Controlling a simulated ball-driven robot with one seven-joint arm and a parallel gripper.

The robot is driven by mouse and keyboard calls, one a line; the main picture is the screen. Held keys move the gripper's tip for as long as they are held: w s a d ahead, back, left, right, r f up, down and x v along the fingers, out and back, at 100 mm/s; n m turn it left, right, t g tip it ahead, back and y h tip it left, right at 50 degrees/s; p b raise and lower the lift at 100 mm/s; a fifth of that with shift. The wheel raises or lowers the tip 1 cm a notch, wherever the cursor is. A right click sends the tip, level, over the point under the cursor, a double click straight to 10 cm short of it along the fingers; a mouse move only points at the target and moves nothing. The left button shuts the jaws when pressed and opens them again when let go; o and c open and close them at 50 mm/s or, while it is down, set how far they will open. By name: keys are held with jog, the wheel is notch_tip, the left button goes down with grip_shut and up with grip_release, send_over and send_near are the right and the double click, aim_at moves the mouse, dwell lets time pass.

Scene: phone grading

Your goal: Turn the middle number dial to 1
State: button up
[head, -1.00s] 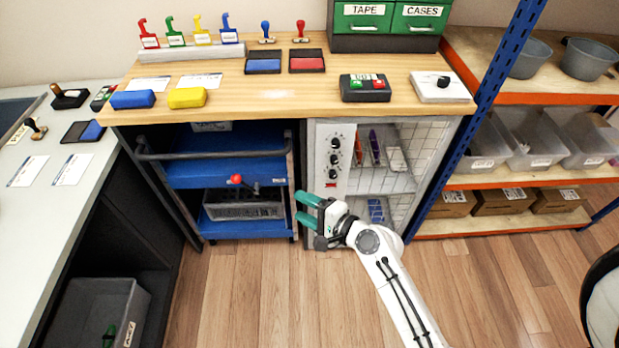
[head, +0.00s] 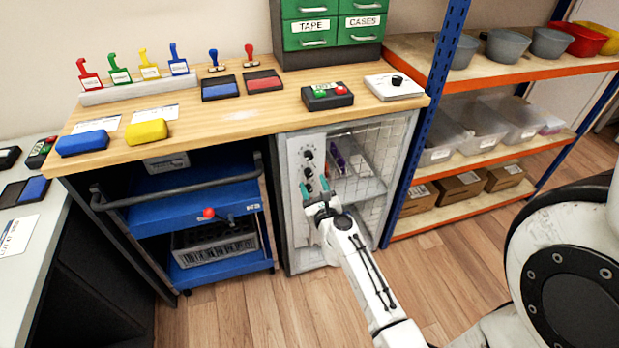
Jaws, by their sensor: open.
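A pale control panel (head: 294,180) on the front of the cabinet under the wooden bench carries a column of black dials. The top dial (head: 307,154) is clear of my arm. The middle dial (head: 308,172) shows just above my gripper's fingertips. The lowest dial is mostly hidden by the gripper. My gripper (head: 314,187) has teal fingers, is open and empty, and points up at the panel by the middle and lower dials. I cannot tell whether it touches a dial. The dial numbers are too small to read.
A blue cart (head: 215,190) with a red-knobbed lever stands left of the panel. A wire-mesh door (head: 378,165) is to its right, beside a blue shelf post (head: 425,120). The wooden bench top (head: 230,122) overhangs above. Wood floor in front is open.

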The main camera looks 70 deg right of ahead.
aim_at(309, 175)
jog(key=shift+x, duration=2)
grip_shut()
